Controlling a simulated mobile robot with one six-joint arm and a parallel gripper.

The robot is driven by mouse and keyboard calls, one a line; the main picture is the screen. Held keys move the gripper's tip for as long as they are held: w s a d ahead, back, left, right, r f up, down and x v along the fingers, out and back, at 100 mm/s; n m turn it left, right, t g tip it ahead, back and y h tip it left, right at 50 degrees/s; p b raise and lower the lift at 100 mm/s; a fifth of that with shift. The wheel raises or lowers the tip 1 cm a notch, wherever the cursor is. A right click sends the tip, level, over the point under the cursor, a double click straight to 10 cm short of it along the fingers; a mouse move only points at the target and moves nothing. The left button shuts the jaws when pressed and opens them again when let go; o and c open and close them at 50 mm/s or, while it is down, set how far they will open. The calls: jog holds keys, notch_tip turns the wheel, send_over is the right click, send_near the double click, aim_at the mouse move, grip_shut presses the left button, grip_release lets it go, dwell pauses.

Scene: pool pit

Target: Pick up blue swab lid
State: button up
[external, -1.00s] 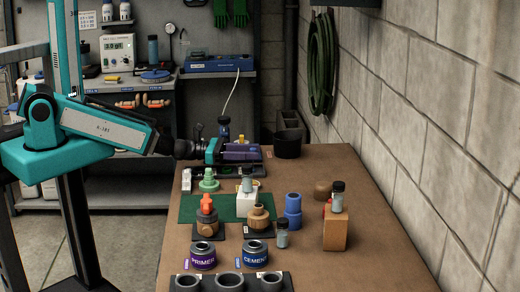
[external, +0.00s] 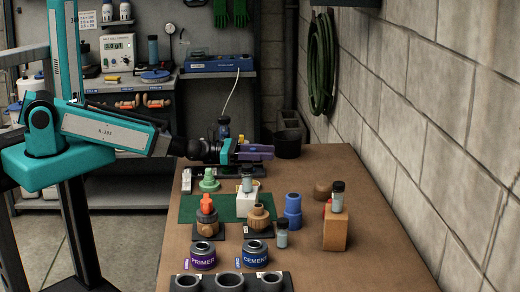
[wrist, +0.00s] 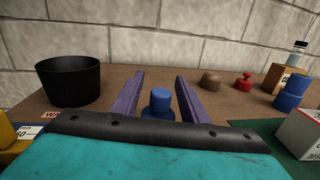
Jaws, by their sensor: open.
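In the wrist view a blue piece with a round, stepped top (wrist: 160,101) stands between the two purple fingers of my gripper (wrist: 160,84). It looks like the blue swab lid, and its lower part is hidden by the teal gripper body. The fingers are open, one on each side of it; I cannot tell whether either touches it. In the external view my gripper (external: 256,152) is low over the far left part of the brown bench, and I cannot make out the lid there.
A black bucket (wrist: 72,82) stands left of the fingers, by the block wall. A larger blue fitting (external: 292,211) stands on the bench, near a wooden block (external: 337,228) with a vial on top. Purple and blue cans (external: 203,255) stand at the front. The right bench side is clear.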

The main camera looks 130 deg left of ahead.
jog(key=shift+c, duration=0.4)
grip_shut()
jog(key=shift+r, duration=0.15)
notch_tip(320, 180, up, 10)
dwell(1.0)
jog(key=shift+f, duration=0.2)
dwell(0.3)
